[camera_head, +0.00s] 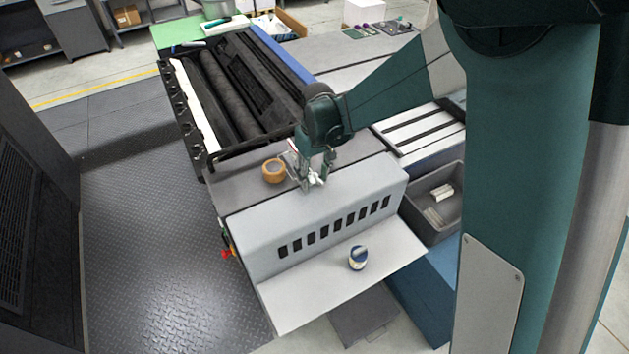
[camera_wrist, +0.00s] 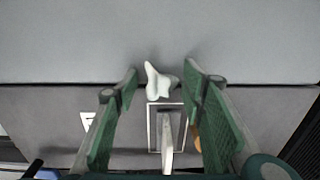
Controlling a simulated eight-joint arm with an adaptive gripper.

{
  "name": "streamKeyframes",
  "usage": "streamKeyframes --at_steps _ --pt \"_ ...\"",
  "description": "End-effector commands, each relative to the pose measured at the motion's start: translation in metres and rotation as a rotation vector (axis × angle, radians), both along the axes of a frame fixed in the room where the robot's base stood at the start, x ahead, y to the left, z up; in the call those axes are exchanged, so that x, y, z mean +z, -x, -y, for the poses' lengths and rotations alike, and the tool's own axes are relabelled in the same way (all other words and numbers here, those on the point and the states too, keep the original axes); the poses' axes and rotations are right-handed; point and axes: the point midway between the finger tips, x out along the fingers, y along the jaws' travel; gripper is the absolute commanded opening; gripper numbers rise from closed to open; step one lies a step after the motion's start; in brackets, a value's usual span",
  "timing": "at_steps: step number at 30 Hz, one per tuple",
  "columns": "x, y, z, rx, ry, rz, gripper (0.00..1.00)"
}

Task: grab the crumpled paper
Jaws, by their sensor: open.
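The crumpled paper (camera_head: 316,180) is a small white lump on the grey press cover, near the edge where the light front housing meets the darker top. In the wrist view the paper (camera_wrist: 158,82) lies between the fingertips, nearer the left one. My gripper (camera_head: 312,170) is over it, pointing down. In the wrist view my gripper (camera_wrist: 162,80) has its two green-padded fingers apart, with clear space on both sides of the paper. Neither finger appears to touch it. In the head view the fingers partly hide the paper.
An orange-brown tape roll (camera_head: 273,170) stands left of my gripper. A pale frame with a metal strip (camera_wrist: 167,140) lies close behind the paper. A small blue-and-white round container (camera_head: 358,258) sits on the lower shelf. A grey bin (camera_head: 425,232) stands to the right. The housing beyond is clear.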

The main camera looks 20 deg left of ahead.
Motion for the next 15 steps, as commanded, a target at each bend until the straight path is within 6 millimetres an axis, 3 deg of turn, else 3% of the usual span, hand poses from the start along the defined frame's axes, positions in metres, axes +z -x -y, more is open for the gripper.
streamKeyframes --at_steps 5,10,15 --pt "0.0001 0.0001 0.0001 0.000 0.000 0.000 0.41" --pt "0.0001 0.0001 0.0001 0.000 0.000 0.000 0.19" --pt "0.0001 0.0001 0.0001 0.000 0.000 0.000 0.19"
